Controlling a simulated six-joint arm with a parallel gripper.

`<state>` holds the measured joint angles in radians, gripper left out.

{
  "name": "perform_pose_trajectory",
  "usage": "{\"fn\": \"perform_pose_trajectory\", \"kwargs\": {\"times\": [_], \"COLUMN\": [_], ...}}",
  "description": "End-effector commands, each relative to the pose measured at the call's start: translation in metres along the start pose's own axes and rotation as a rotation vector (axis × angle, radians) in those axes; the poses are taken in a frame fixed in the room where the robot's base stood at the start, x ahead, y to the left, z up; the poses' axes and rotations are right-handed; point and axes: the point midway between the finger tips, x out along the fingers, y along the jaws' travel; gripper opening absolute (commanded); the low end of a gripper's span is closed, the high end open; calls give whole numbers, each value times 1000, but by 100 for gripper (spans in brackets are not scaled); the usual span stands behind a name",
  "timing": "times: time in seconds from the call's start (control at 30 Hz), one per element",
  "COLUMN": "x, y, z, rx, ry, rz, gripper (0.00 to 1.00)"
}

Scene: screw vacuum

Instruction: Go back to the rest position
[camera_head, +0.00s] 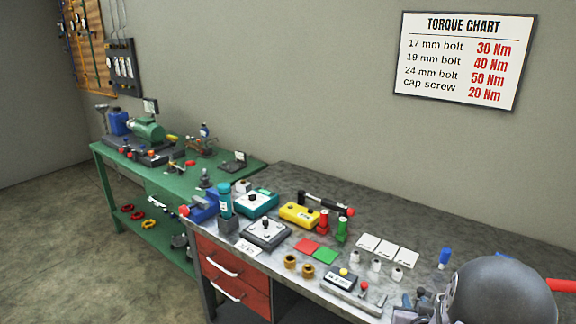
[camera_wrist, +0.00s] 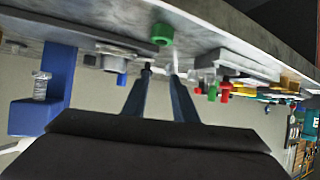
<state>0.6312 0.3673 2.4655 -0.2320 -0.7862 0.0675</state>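My gripper (camera_wrist: 160,72) shows in the wrist view with its two dark fingers apart. I see nothing held between the fingertips. The wrist picture is upside down, with the bench surface along its top. A green round part (camera_wrist: 161,33) shows past the fingertips, apart from them. In the camera_head view, a large grey rounded body at the lower right, probably part of my arm, covers the bench's near right corner. My fingers cannot be made out clearly there.
The grey workbench (camera_head: 420,223) carries a yellow box (camera_head: 299,215), a teal box (camera_head: 257,203), white cards (camera_head: 388,250), brass rings (camera_head: 290,262) and a blue part (camera_head: 444,257). A green bench (camera_head: 98,160) stands to the left. A torque chart (camera_head: 464,60) hangs on the wall.

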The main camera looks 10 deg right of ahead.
Motion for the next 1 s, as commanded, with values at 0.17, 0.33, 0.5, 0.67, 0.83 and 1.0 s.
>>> {"fn": "perform_pose_trajectory", "kwargs": {"times": [0.17, 0.33, 0.5, 0.67, 0.83, 1.0], "x": [-19, -56, -113, -176, -229, -255], "y": [-41, -81, -116, -137, -144, -145], "z": [15, 41, 69, 92, 107, 114], "rx": [-53, -117, -201, -285, -354, -390], "ry": [-173, -383, -614, -819, -976, -1053], "rz": [-49, -100, -156, -203, -235, -249], "gripper": [26, 26, 26, 26, 26, 26]}}
